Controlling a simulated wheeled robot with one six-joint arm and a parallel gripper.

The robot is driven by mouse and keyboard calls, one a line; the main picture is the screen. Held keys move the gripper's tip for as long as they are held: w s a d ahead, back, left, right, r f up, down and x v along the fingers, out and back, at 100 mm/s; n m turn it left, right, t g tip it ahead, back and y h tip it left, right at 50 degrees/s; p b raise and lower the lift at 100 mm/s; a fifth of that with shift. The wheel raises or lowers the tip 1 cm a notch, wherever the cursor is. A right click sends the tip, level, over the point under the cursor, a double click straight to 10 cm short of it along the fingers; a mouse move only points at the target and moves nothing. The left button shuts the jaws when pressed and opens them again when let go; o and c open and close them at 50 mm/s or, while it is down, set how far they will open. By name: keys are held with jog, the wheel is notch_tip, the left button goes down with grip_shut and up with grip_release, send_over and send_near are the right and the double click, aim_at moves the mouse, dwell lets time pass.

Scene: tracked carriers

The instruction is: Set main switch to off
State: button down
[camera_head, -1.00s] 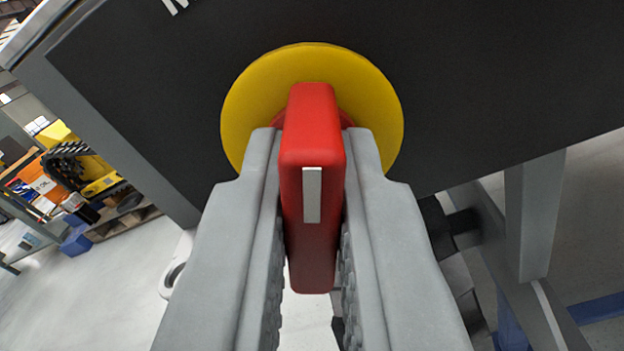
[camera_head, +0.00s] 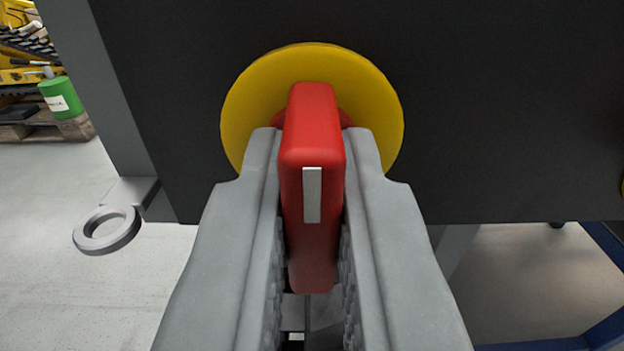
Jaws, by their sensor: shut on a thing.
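The main switch is a red handle (camera_head: 312,150) with a white mark on its front, set on a round yellow plate (camera_head: 250,95). The plate sits on a dark panel (camera_head: 480,110). My gripper (camera_head: 312,190) is shut on the red handle, with one grey finger on each side of it. The handle stands upright in the picture, in line with the fingers. The fingers hide the lower part of the yellow plate.
A grey frame edge (camera_head: 90,80) borders the panel at left, with a grey ring (camera_head: 107,230) below it. A green drum (camera_head: 61,97) stands on a pallet (camera_head: 45,128) at the far left. Open floor (camera_head: 80,300) lies at lower left.

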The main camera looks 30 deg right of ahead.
jog(key=shift+f, duration=0.15)
jog(key=c, duration=1.5)
grip_release()
jog(key=v, duration=1.7)
jog(key=shift+s+a, duration=0.15)
jog(key=shift+s, duration=0.05)
jog(key=s+d+r+n+t+y, duration=0.15)
jog(key=s+r, duration=0.35)
jog(key=r, duration=0.5)
jog(key=s+d+r+y, duration=0.1)
jog(key=s+r+y, duration=0.2)
jog(key=s+r, duration=0.5)
jog(key=s+d+r+n+t+y, duration=0.1)
jog(key=s+r+y, duration=0.2)
jog(key=r, duration=0.9)
jog(key=s+d+r+n, duration=0.1)
jog(key=s+r, duration=0.2)
jog(key=s, duration=0.7)
jog(key=s+d+r+n+y, duration=0.1)
jog(key=s+d+r, duration=0.1)
jog(key=s, duration=0.9)
jog(key=s+d+r+n, duration=0.1)
jog(key=s+r, duration=0.3)
jog(key=s, duration=0.7)
jog(key=shift+s+d+r+n+g+y, duration=0.25)
jog(key=shift+r+g, duration=0.05)
jog(key=shift+g, duration=0.05)
